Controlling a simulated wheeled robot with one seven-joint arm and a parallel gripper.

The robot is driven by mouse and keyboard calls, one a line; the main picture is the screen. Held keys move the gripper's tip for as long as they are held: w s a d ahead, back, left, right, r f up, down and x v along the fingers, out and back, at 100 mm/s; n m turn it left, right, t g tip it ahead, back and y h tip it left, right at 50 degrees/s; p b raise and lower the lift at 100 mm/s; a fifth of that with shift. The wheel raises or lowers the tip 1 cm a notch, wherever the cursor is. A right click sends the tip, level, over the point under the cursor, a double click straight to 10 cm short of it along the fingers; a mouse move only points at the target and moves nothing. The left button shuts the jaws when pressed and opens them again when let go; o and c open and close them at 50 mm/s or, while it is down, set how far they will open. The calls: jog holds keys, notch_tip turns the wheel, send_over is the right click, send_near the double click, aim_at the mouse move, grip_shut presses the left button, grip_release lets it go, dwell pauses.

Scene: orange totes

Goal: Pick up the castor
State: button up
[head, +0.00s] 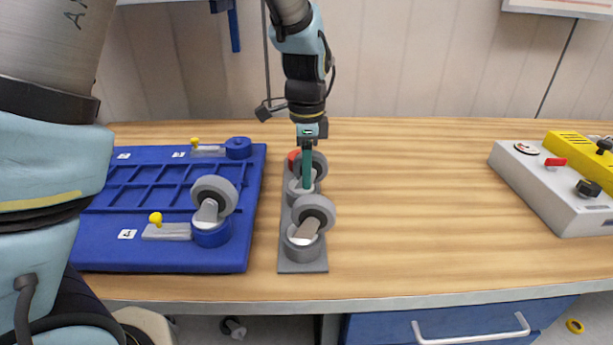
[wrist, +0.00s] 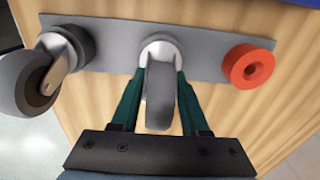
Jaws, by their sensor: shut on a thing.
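A grey strip (head: 305,266) on the wooden bench holds two grey-wheeled castors and a red ring (head: 293,158). My gripper (head: 307,184) reaches down from above at the middle castor (head: 319,166). In the wrist view the teal fingers of my gripper (wrist: 156,86) are shut on that castor's wheel (wrist: 160,95), one on each side. Its white base (wrist: 160,46) is over the strip (wrist: 113,42); I cannot tell whether it touches. The other castor (head: 314,213) stands in a grey cup at the near end, and also shows at left in the wrist view (wrist: 40,75).
A blue board (head: 170,256) lies left of the strip, with another castor (head: 214,195) in a blue cup and yellow-knobbed clamps. A grey control box (head: 545,190) stands at right. The bench between strip and box is clear.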

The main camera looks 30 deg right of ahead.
jog(key=shift+r, duration=0.1)
grip_shut()
notch_tip(320, 180, up, 10)
jog(key=shift+f+b, duration=0.1)
jog(key=shift+b, duration=0.75)
dwell(0.4)
